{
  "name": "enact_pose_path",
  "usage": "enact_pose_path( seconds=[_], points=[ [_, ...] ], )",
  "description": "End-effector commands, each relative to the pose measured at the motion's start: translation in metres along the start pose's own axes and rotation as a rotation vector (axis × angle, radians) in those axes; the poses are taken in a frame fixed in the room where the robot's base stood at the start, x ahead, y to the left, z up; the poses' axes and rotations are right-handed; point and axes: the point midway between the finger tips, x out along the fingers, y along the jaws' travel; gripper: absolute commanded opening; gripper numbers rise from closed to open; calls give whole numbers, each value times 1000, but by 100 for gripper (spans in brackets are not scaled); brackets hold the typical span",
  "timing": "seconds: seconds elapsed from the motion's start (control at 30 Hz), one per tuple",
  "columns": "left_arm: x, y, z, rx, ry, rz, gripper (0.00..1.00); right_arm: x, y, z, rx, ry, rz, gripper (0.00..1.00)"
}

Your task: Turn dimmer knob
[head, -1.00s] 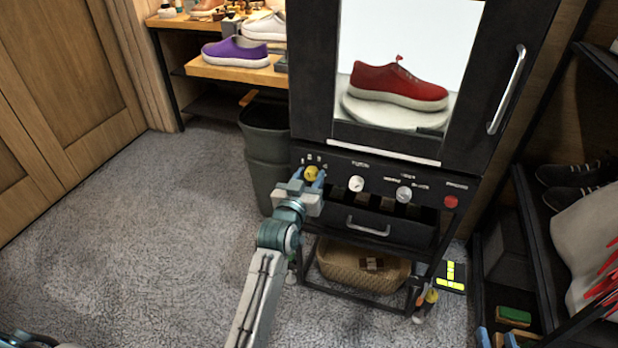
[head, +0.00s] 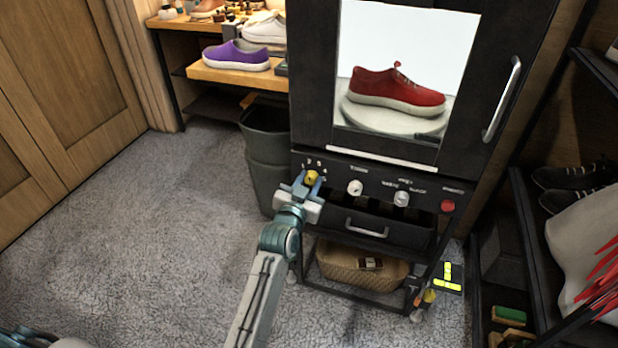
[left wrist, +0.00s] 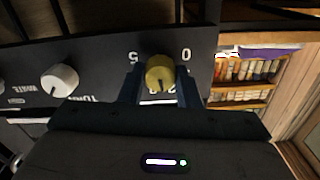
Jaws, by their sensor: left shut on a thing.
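The yellow knob (head: 312,178) is at the left end of the black cabinet's control panel (head: 334,178). In the left wrist view the knob (left wrist: 160,72) has a dark pointer line toward the bottom, with 0 at its right and 5 at its left. My left gripper (head: 308,183) is shut on the knob, one blue finger on each side; its fingers (left wrist: 160,85) also show in the left wrist view. The lower scale marks are partly hidden by the gripper. My right gripper is not in view.
Right of the yellow knob are two white knobs (head: 355,187) (head: 402,198) and a red button (head: 448,206). A drawer handle (head: 366,228) is below. Above, a red sneaker (head: 396,92) stands on a round turntable (head: 395,118). A dark bin (head: 266,150) stands close on the left.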

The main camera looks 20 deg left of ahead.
Motion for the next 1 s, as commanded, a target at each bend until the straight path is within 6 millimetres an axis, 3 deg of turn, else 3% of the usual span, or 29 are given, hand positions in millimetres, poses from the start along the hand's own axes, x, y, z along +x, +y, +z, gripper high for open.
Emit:
enact_pose_path(
  seconds=[0.5,1.0],
  points=[
    [0,0,-1,389,0,0,7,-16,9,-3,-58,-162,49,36],
    [0,0,0,501,1,0,7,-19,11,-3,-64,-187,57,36]
  ],
)
